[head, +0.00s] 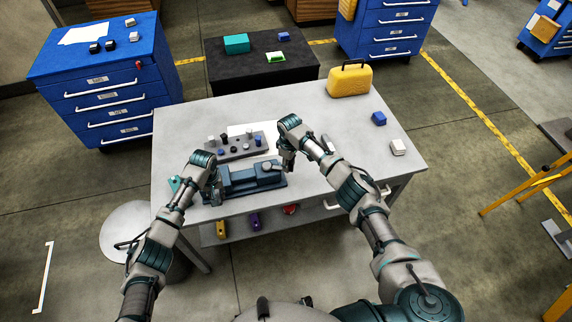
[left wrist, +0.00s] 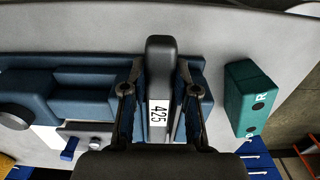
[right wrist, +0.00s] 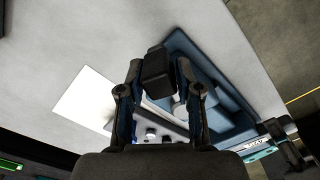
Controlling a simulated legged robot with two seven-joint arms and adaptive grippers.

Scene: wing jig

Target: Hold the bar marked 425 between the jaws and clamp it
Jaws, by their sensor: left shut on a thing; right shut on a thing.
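The bar marked 425 (left wrist: 158,85) is dark with a white label, and my left gripper (left wrist: 160,92) is shut on it. In the left wrist view the bar stands at the right end of the blue vise (left wrist: 85,85), with blue jaw faces on both sides; whether they touch it is unclear. In the head view my left gripper (head: 214,196) is at the left end of the vise (head: 245,178). My right gripper (head: 285,163) is at the vise's right end. In the right wrist view it is shut on a dark handle end (right wrist: 157,70) beside the vise (right wrist: 220,75).
A grey tray (head: 240,153) with several small pegs lies just behind the vise. A teal block marked R (left wrist: 250,95) stands close to my left gripper. A yellow case (head: 350,82), blue block (head: 379,118) and white block (head: 398,147) sit at the right of the table.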

